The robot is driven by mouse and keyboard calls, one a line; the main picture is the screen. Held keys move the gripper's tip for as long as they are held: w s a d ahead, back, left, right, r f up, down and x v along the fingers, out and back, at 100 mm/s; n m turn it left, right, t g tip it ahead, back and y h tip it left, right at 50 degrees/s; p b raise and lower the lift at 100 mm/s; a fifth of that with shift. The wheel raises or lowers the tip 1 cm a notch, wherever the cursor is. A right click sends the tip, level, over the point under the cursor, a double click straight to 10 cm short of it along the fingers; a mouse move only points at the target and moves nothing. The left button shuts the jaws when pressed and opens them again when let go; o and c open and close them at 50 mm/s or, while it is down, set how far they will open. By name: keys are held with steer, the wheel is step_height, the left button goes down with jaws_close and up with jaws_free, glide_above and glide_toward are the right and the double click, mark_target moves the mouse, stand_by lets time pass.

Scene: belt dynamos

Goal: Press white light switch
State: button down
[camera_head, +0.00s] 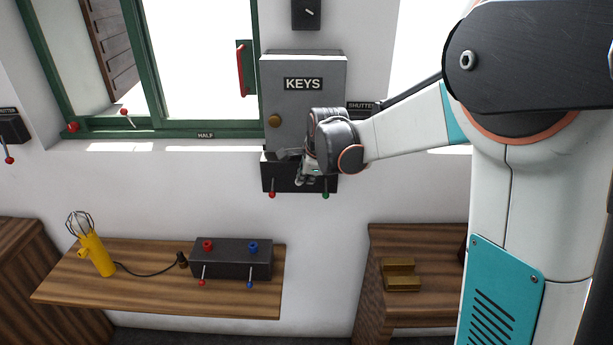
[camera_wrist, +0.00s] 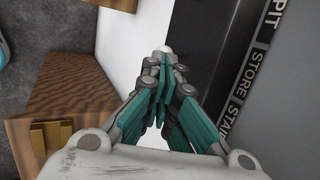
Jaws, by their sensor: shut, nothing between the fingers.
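A black switch box (camera_head: 270,178) is on the wall below the grey KEYS cabinet (camera_head: 330,68). A red-tipped lever (camera_head: 272,194) and a green-tipped lever (camera_head: 325,195) hang below it. My gripper (camera_head: 301,181) is in front of the box, between these levers, and hides part of it. In the wrist view my gripper (camera_wrist: 168,78) is shut and empty. A small white knob (camera_wrist: 165,48) shows just beyond its fingertips, beside the box's dark face (camera_wrist: 204,30); I cannot tell whether they touch. Labels PIT, STORE and STAIR (camera_wrist: 233,110) run along the box.
A wooden shelf (camera_head: 150,290) at lower left holds a yellow lamp (camera_head: 96,255) and a dark box (camera_head: 232,258) with red and blue levers. A wooden bench (camera_head: 375,315) with a brass block (camera_head: 401,274) stands at right. A green-framed window (camera_head: 200,128) is at upper left.

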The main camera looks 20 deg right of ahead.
steer(key=shift+s+f+t+b, duration=0.2)
steer(key=shift+f+t+b, duration=0.05)
steer(key=shift+t+b, duration=0.1)
steer(key=shift+s+a+f+t+h+b, duration=0.15)
steer(key=shift+s+f+t+h+b, duration=0.15)
steer(key=shift+f+t+b, duration=0.4)
steer(key=f+t+b, duration=0.1)
steer(key=b, duration=0.2)
steer(key=f+t+b, duration=0.2)
steer(key=b, duration=0.1)
steer(key=s+f+t+h+b, duration=0.1)
steer(key=f+t+b, duration=0.1)
steer(key=b, duration=0.1)
steer(key=shift+a+f+n, duration=0.15)
steer(key=shift+n, duration=0.25)
steer(key=shift+r, duration=0.2)
steer(key=shift+r+p, duration=0.35)
steer(key=shift+r, duration=0.3)
